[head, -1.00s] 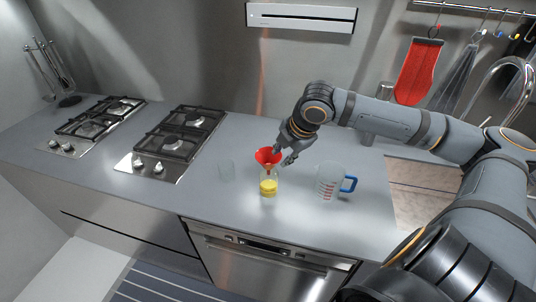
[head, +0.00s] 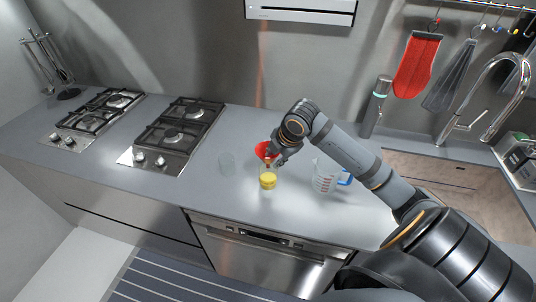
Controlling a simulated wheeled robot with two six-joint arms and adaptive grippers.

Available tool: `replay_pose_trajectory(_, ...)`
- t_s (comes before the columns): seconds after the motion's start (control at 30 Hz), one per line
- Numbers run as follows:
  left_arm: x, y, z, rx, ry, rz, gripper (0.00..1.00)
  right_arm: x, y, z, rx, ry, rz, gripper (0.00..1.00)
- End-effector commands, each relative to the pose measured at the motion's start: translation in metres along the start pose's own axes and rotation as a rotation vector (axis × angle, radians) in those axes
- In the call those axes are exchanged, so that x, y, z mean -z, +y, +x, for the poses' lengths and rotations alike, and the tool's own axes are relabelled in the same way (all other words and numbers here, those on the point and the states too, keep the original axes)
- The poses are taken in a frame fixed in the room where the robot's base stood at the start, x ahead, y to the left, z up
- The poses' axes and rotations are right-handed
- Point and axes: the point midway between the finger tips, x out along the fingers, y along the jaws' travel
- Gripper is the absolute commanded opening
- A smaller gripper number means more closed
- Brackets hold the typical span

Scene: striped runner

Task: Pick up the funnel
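The red funnel (head: 262,150) is at the middle of the counter, over a small clear jar (head: 268,181) with yellow contents. Its wide mouth faces up, and its lower part is partly covered by my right gripper. My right gripper (head: 272,160) reaches in from the right, with its fingers right at the funnel's side. The fingers are small and overlap the funnel, so I cannot tell whether they are closed on it. I also cannot tell whether the spout is still inside the jar. My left gripper is out of view.
A measuring jug (head: 325,176) with a blue handle stands to the right, close to my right arm. Gas hobs (head: 180,130) lie farther left, and a sink (head: 440,175) is at right. The front counter is clear.

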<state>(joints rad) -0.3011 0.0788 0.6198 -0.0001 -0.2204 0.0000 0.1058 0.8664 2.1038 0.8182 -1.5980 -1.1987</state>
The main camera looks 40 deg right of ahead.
Motion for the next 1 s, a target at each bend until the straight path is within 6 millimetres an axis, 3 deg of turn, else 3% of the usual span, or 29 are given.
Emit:
replay_pose_trajectory(0.13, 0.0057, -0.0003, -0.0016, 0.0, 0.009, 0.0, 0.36, 0.0005, -0.0007, 0.0108, 0.002, 0.001, -0.001, 0.3)
replay_pose_trajectory(0.37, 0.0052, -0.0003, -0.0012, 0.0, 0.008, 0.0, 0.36, 0.0001, -0.0008, 0.0119, 0.002, -0.001, -0.002, 0.3)
replay_pose_trajectory(0.6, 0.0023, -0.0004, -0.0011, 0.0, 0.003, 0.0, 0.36, 0.0001, -0.0008, 0.0117, 0.001, -0.001, -0.002, 0.0)
replay_pose_trajectory(1.0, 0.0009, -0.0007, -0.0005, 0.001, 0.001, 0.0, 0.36, 0.0, -0.0003, 0.011, 0.001, -0.001, -0.002, 0.0)
